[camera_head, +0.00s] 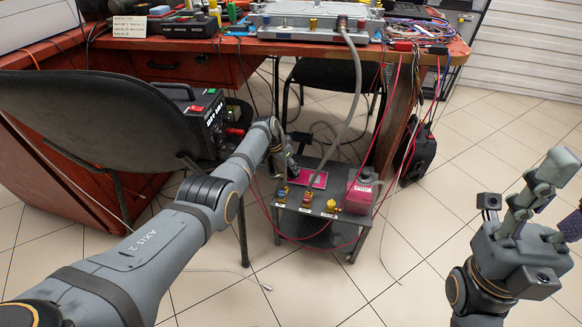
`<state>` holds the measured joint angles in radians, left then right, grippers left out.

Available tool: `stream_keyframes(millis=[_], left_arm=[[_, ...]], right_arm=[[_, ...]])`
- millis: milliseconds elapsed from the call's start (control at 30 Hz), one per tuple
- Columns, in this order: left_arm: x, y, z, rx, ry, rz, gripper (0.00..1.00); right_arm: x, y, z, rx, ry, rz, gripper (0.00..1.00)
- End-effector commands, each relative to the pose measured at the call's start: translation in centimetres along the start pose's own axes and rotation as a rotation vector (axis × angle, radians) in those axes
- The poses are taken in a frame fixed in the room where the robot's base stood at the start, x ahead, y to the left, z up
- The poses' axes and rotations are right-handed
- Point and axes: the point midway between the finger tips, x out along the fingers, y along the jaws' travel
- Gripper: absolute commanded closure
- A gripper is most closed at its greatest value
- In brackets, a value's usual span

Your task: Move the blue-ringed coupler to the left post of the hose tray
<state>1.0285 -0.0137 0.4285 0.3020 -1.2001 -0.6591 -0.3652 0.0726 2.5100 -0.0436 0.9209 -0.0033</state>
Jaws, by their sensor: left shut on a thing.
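The hose tray (345,218) is the top of a small dark stand in the middle of the view, with a row of labelled posts along its front edge. A grey hose (357,85) hangs from the bench and comes down near the middle post (307,197). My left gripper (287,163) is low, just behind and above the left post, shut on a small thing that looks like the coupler. Its blue ring cannot be made out. My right gripper (533,195) points up at the right, away from the tray.
A pink container (359,192) stands on the tray's right side, and a pink-red pad (307,178) lies behind the posts. A dark chair (95,120) is at the left. The bench (240,45) is behind, with thin red cables hanging. Tiled floor is open in front.

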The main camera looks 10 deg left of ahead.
Motion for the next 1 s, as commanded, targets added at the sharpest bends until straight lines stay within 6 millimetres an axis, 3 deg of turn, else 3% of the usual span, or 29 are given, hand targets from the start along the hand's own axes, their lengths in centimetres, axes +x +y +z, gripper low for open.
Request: stream_keyframes(millis=[367,400,600,800,900,1000], left_arm=[[0.09,-0.01,0.02,0.0,0.001,0.0,1.0],[0.09,-0.01,0.02,0.0,0.001,0.0,0.74],[0.09,-0.02,0.02,0.0,0.0,0.0,0.49],[0.1,-0.02,0.03,0.0,0.0,0.0,0.49],[0.12,-0.01,0.05,0.0,0.0,0.0,0.37],[0.12,-0.01,0.05,0.0,0.0,0.0,0.37]], right_arm=[[-0.09,-0.01,0.01,0.0,0.0,0.0,0.6],[-0.09,-0.01,0.01,0.0,0.0,0.0,0.6],[-0.09,-0.01,0.01,0.0,0.0,0.0,0.6],[-0.09,-0.01,0.01,0.0,0.0,0.0,0.6],[-0.1,-0.01,0.01,0.0,0.0,0.0,0.6],[-0.1,-0.01,0.01,0.0,0.0,0.0,0.6]])
